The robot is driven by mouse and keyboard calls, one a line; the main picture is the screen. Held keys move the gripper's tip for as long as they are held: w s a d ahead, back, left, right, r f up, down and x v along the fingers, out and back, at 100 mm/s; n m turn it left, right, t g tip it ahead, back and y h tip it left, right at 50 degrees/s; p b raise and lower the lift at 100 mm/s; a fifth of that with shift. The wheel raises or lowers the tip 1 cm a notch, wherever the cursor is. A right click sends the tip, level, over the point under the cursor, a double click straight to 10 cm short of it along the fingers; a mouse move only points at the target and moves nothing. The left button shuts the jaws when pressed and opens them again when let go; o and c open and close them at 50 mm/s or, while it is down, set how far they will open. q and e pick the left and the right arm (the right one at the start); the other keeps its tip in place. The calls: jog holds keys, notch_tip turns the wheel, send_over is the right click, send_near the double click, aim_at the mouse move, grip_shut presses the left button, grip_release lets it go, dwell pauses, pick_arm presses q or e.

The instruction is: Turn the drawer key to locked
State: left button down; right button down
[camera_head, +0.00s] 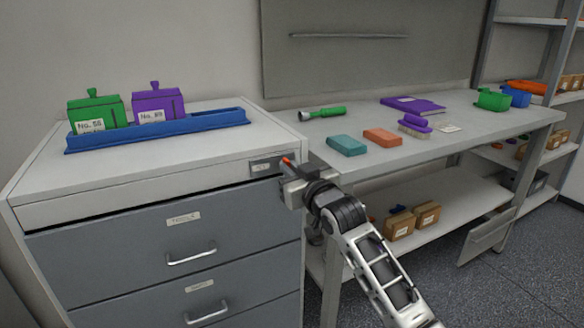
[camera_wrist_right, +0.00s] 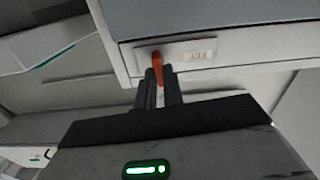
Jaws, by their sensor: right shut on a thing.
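The drawer key (camera_wrist_right: 157,66) is orange-red and sits in a lock plate (camera_wrist_right: 183,55) on the cabinet's top front edge. In the head view the key (camera_head: 287,161) shows as a small orange tip beside the plate (camera_head: 264,166). My right gripper (camera_head: 292,178) is at the key, and in the wrist view its two dark fingers (camera_wrist_right: 160,86) are shut on the key's lower part. The key's turn mark and the plate's small lettering are too small to read. My left gripper is not in view.
The grey cabinet (camera_head: 150,237) has closed drawers with handles. A workbench (camera_head: 440,140) with a flashlight, blocks and a brush stands at the right.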

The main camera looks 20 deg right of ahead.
pick_arm(q)
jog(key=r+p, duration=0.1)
jog(key=p, duration=0.2)
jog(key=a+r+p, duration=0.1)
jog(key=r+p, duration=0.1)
jog(key=p, duration=0.2)
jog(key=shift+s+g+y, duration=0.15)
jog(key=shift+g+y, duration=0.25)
pick_arm(e)
jog(key=n, duration=1.7)
jog(key=shift+a+f, duration=0.2)
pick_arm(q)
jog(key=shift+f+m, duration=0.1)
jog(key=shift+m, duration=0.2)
pick_arm(e)
jog(key=c, duration=1.5)
grip_release()
jog(key=s, duration=1)
jog(key=s+d, duration=0.1)
jog(key=s, duration=0.5)
